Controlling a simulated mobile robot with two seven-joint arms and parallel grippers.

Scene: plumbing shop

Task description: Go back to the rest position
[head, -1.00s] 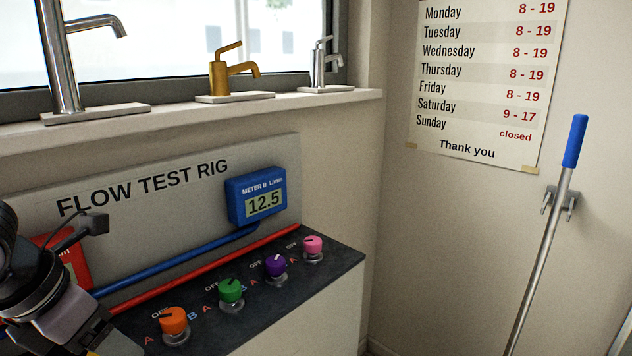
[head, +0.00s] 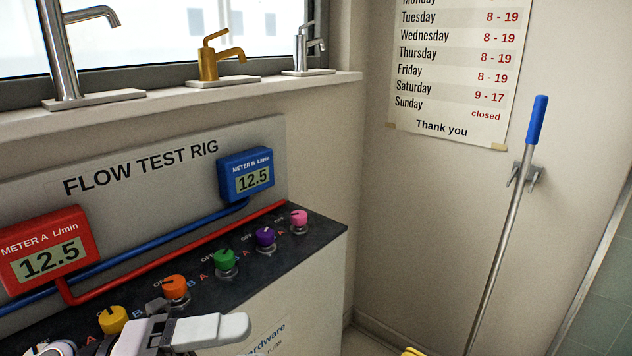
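My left gripper (head: 205,331) shows at the bottom edge, in front of the near side of the test rig. Its light grey finger points right. Its other parts are small or cut off, so I cannot tell whether it is open or shut. I see nothing held in it. My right gripper is out of view.
The flow test rig's dark top (head: 315,244) carries a row of coloured knobs, including orange (head: 175,287) and green (head: 224,259). Red meter A (head: 45,249) and blue meter B (head: 246,175) both read 12.5. Taps stand on the sill (head: 210,98). A blue-handled pole (head: 508,230) hangs at right.

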